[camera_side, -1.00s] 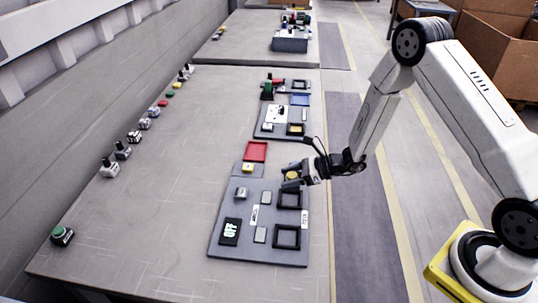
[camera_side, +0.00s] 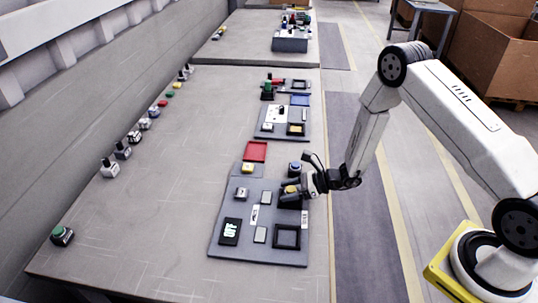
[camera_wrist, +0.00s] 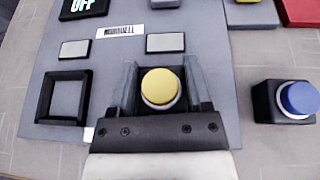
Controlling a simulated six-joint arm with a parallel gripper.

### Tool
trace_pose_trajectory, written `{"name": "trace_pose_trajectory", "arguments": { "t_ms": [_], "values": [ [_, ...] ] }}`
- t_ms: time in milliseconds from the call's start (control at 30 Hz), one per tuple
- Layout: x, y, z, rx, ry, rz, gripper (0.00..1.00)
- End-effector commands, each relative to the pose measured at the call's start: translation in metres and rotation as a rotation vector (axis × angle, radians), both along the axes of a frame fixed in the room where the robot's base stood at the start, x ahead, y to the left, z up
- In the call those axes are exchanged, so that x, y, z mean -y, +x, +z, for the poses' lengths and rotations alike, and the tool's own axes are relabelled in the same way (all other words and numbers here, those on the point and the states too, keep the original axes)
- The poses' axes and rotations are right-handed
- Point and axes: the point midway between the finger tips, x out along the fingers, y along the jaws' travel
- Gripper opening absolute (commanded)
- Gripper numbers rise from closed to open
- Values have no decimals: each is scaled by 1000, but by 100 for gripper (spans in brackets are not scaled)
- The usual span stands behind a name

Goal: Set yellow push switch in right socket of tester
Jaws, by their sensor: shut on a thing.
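The yellow push switch (camera_side: 291,189) has a round yellow cap, with a pale ring showing in the wrist view (camera_wrist: 160,88). My gripper (camera_side: 293,194) is shut on it, with one finger (camera_wrist: 194,86) on each side. The tester (camera_side: 218,243) is a grey board with an OFF display (camera_side: 231,231). The switch is at the tester's far socket, which is the right one in the wrist view. Gripper and switch cover this socket; I cannot tell whether the switch is seated. The other black square socket (camera_side: 287,237) is empty and shows left of my gripper in the wrist view (camera_wrist: 62,97).
A blue push switch (camera_side: 295,167) stands close beyond my gripper, at right in the wrist view (camera_wrist: 297,98). A red tray (camera_side: 255,151) and a yellow button (camera_side: 248,168) lie near the tester's far end.

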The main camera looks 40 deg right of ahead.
Motion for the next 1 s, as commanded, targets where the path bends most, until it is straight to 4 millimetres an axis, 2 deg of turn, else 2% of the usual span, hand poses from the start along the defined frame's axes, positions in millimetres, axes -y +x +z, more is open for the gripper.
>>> {"name": "trace_pose_trajectory", "arguments": {
  "t_ms": [267,300,400,767,1000],
  "values": [
    [0,0,0,1,1,0,4],
    [0,0,0,1,1,0,73],
    [0,0,0,1,1,0,100],
    [3,-2,1,0,0,-1,100],
    [17,-14,9,0,1,-4,100]
  ]
}}
